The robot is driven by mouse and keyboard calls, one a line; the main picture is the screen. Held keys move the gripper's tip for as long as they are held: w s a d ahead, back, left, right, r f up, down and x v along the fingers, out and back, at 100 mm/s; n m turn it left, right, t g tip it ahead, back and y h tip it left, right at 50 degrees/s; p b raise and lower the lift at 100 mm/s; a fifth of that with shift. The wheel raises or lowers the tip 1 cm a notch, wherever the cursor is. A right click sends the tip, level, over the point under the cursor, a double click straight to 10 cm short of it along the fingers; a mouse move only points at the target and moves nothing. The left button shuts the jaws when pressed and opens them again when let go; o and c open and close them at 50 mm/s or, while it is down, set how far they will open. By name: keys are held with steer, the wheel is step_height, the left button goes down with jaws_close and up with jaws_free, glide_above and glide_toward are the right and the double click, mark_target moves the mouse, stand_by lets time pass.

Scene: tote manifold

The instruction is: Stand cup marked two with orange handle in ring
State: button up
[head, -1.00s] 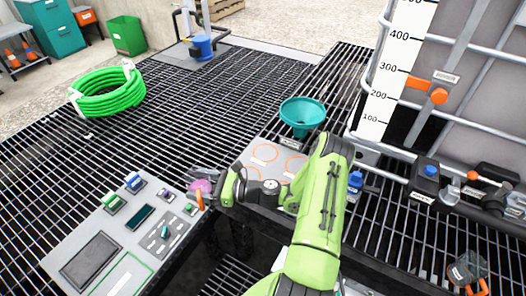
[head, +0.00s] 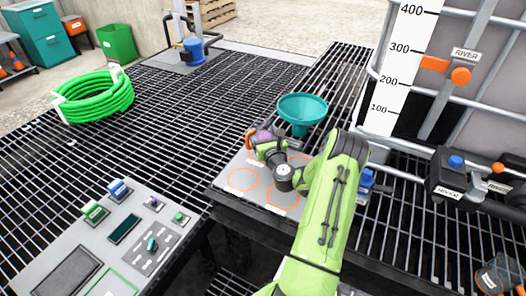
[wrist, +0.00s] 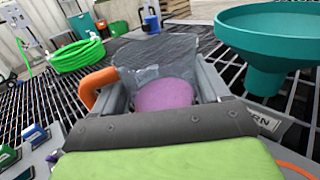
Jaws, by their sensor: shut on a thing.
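My gripper (head: 266,145) is shut on a cup (wrist: 152,62) with an orange handle (wrist: 97,86). The cup looks grey and clear, with a pink-purple patch (wrist: 165,95) showing between the fingers in the wrist view. In the head view the handle (head: 250,141) points left and most of the cup is hidden by my gripper. No number on it can be read. The cup is over the far side of a grey plate (head: 226,177) with orange ring outlines, including a near-left ring (head: 243,179) and a front ring (head: 282,198). I cannot tell whether the cup touches the plate.
A teal funnel (head: 302,106) stands just right of the cup, close to my gripper. A control panel (head: 125,250) lies at lower left. A caged tank (head: 480,70) with valves is at right. A dark cup-like thing (head: 495,277) sits at the lower right edge.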

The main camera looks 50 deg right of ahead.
step_height(320, 180, down, 4)
steer(key=shift+a+f+b, duration=0.1)
steer(key=shift+b, duration=0.85)
steer(key=o, duration=1.2)
